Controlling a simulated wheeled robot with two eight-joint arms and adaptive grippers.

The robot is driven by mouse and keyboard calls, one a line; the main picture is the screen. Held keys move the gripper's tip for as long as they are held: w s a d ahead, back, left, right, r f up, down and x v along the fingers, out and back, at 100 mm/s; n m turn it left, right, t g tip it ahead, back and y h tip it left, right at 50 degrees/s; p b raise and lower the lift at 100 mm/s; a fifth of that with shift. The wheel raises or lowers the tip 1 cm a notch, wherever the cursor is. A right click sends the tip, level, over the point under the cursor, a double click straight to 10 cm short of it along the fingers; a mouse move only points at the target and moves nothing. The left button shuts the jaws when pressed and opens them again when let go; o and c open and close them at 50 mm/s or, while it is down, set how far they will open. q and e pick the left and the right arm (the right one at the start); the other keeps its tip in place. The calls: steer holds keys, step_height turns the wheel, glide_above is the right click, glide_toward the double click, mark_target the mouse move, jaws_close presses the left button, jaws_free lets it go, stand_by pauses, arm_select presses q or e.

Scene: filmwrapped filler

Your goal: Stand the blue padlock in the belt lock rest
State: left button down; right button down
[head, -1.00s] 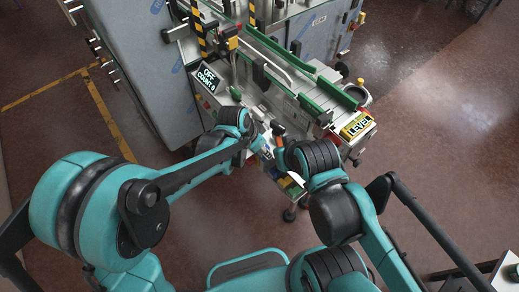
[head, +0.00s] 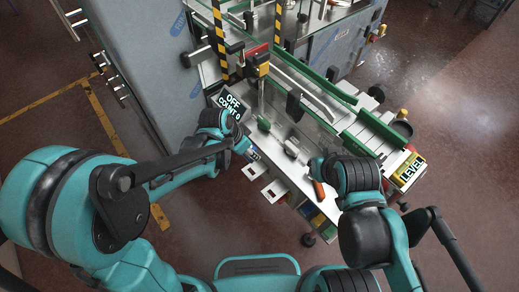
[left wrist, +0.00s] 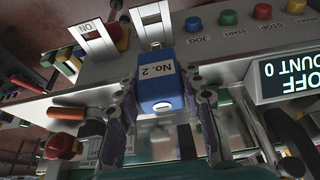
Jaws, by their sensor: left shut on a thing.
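The blue padlock (left wrist: 161,88) has a white label reading "No. 2", seen upside down in the left wrist view. My left gripper (left wrist: 160,105) is shut on its sides; in the head view that gripper (head: 247,150) is at the panel's left front edge. Two pale slotted plates, which look like lock rests, stick out there: one (left wrist: 92,38) beside a red switch, the other (left wrist: 146,22) just beyond the padlock. I cannot tell which is the belt lock rest. The padlock appears apart from both. My right gripper (head: 314,168) is near an orange handle; its fingers are hidden.
A counter display (left wrist: 285,70) reads "OFF COUNT 0", beside several coloured buttons (left wrist: 228,17). The conveyor with green rails (head: 335,90) lies behind. A grey cabinet (head: 140,70) stands at left. An orange handle (head: 318,190) lies at the panel's front.

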arm_select(q)
steer(key=shift+s+d+r, duration=0.1)
steer(key=shift+s+d, duration=0.05)
steer(key=shift+s, duration=0.05)
arm_select(e)
steer(key=shift+s+d, duration=0.1)
steer(key=shift+s, duration=0.1)
arm_select(q)
steer(key=shift+w, duration=0.1)
arm_select(e)
steer(key=shift+w+f, duration=0.1)
